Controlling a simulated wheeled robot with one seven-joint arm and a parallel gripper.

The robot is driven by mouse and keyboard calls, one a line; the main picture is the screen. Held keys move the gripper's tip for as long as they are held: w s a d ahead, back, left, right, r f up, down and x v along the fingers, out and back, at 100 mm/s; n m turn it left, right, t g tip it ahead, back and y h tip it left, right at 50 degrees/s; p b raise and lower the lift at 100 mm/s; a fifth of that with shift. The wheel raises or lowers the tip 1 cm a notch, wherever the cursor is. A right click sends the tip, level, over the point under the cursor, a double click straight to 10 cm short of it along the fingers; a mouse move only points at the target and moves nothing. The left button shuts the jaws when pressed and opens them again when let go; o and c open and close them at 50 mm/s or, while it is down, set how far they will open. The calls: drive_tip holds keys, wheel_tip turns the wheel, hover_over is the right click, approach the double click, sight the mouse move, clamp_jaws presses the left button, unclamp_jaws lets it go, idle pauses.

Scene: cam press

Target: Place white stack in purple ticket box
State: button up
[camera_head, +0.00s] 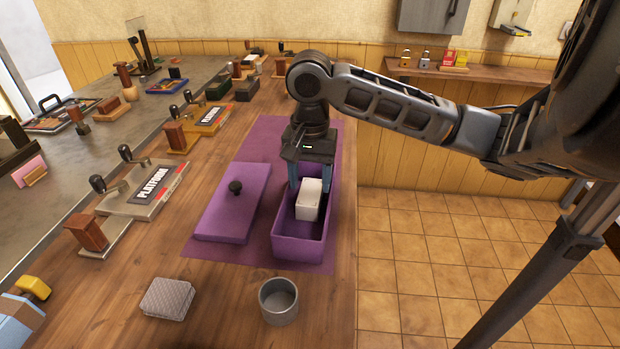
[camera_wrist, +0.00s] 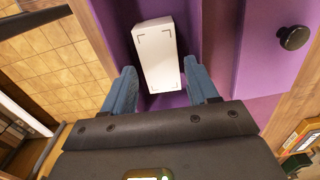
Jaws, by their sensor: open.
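The white stack (camera_head: 309,200) is a small white block inside the open purple ticket box (camera_head: 300,248), close to its near end. In the wrist view the white stack (camera_wrist: 158,55) lies on the box floor or just above it; I cannot tell which. My gripper (camera_head: 311,184) reaches down into the box from above. In the wrist view the blue fingers of my gripper (camera_wrist: 160,88) stand apart on both sides of the stack's near end, with gaps visible. The purple lid (camera_head: 233,205) with a black knob lies to the left of the box.
The box and lid lie on a purple mat (camera_head: 262,140) on a wooden counter. A patterned card stack (camera_head: 167,299) and a grey metal cup (camera_head: 278,301) stand at the front. Several stamping devices (camera_head: 150,190) line the left side.

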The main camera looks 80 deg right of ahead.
sight(309, 192)
wheel_tip(309, 192, up, 12)
drive_tip(key=shift+r+p, duration=0.25)
drive_tip(key=shift+p, duration=0.2)
drive_tip(key=shift+a, duration=0.1)
